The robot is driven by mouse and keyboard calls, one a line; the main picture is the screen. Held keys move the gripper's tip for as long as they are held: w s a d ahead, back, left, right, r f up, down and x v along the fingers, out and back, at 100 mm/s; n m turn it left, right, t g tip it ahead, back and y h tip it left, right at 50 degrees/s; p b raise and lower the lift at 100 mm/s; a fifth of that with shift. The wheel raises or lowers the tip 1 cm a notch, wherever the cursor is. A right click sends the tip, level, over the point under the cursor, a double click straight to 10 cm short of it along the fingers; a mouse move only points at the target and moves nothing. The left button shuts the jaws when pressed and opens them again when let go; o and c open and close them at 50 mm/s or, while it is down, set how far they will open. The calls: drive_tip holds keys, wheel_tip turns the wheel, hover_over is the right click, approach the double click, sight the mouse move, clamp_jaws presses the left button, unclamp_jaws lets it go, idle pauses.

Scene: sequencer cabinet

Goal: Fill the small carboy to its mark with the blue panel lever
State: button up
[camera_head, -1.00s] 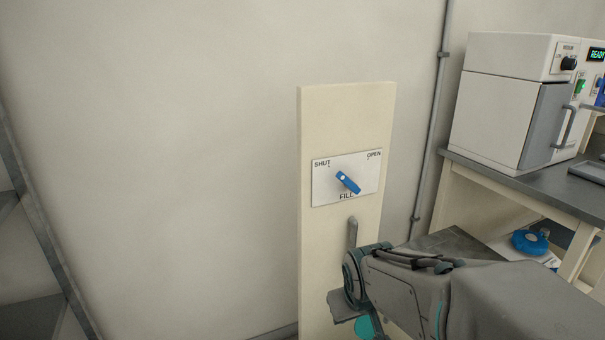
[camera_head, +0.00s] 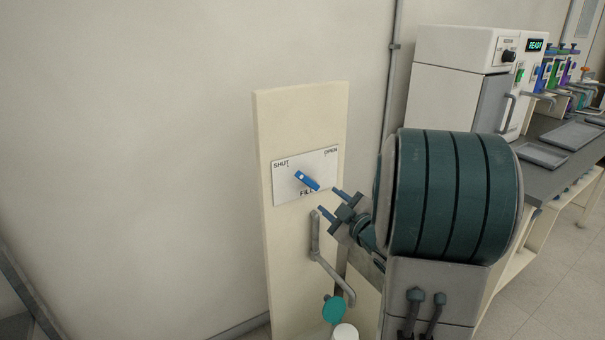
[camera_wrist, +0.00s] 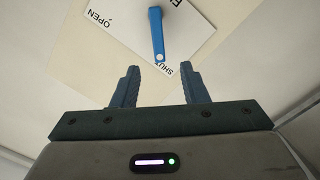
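The blue lever (camera_head: 307,181) sits on a white plate (camera_head: 283,187) marked SHUT, OPEN and FILL, on a cream panel. It slants, with one end towards the SHUT label. It also shows in the wrist view (camera_wrist: 156,35), its rounded end close to the SHUT lettering. My gripper (camera_head: 330,201) is open and empty, just right of and below the lever, apart from it. In the wrist view my fingers (camera_wrist: 160,75) are spread below the lever's end. A teal disc (camera_head: 333,309) and a white round top (camera_head: 345,332) show under the spout; I cannot tell whether they belong to the small carboy.
A grey pipe with a spout (camera_head: 334,272) runs down the panel below the plate. My arm blocks the panel's right side. The left wall is clear.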

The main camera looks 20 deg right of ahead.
sight(304, 179)
drive_tip(key=shift+n+y, duration=0.4)
drive_tip(key=shift+y, duration=0.1)
drive_tip(key=w+a, duration=0.1)
drive_tip(key=w, duration=0.3)
drive_tip(key=w+a+p, duration=0.1)
drive_tip(key=w, duration=0.8)
drive_tip(key=shift+w+a+r, duration=0.15)
drive_tip(key=shift+a+r, duration=0.2)
drive_tip(key=shift+a, duration=0.05)
clamp_jaws()
